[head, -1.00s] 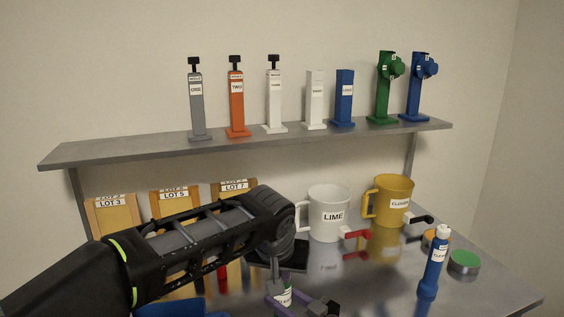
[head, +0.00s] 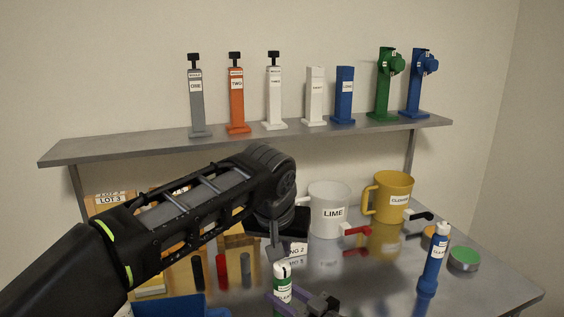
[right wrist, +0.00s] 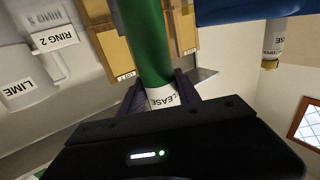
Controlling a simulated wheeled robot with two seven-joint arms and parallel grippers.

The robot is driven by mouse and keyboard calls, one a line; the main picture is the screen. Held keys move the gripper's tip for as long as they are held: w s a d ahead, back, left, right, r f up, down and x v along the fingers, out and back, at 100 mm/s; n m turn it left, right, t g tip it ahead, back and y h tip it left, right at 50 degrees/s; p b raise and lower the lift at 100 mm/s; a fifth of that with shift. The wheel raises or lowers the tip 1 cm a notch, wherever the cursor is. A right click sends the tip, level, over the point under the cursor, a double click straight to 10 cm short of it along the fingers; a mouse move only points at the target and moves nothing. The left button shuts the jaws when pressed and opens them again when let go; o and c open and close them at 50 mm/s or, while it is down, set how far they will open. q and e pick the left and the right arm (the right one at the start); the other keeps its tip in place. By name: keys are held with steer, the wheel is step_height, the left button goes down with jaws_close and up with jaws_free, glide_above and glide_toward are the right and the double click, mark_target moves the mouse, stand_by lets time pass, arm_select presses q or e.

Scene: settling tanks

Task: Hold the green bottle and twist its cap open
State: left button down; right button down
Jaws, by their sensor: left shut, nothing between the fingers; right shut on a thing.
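The green bottle (head: 283,291) stands upright at the front of the bench, with a white label and a pale cap (head: 282,266) on top. My right gripper (head: 300,300) has purple fingers shut around the bottle. The right wrist view shows the green body (right wrist: 146,45) and its label between the fingers (right wrist: 162,92); the cap is not visible there. My left gripper (head: 279,250) hangs just above the cap. Its fingers are shut and empty, apart from the cap as far as I can tell.
A white LIME mug (head: 330,212) and a yellow mug (head: 393,198) stand behind to the right. A blue bottle (head: 434,262) and a green-topped tin (head: 463,259) are at the right. A shelf (head: 150,148) with several dispensers runs along the wall.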

steer(key=c, duration=0.8)
jaws_free()
steer(key=v, duration=1.2)
arm_select(q)
steer(key=shift+s+f, duration=0.1)
arm_select(e)
steer(key=shift+s, duration=0.15)
